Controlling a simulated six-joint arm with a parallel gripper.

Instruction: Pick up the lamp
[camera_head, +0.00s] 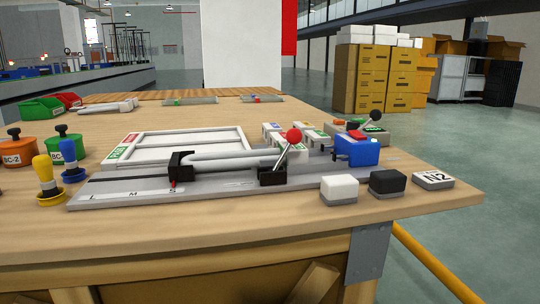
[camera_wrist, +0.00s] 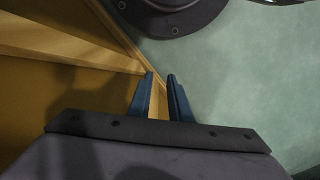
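I cannot tell for sure which thing is the lamp. A blue block with a red part on top (camera_head: 357,150) stands at the right of the grey fixture. My gripper (camera_wrist: 161,75) shows only in the wrist view. Its two blue fingers stand apart with nothing between them. They are over the wooden edge and green floor, away from the things on the table top.
The grey fixture (camera_head: 230,184) carries a pale tube (camera_head: 235,159) and a red-knobbed lever (camera_head: 293,136). White (camera_head: 339,188) and black (camera_head: 387,183) blocks and an N2 block (camera_head: 433,180) line the front right. Stamp-like tools (camera_head: 45,178) stand left. The front strip is clear.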

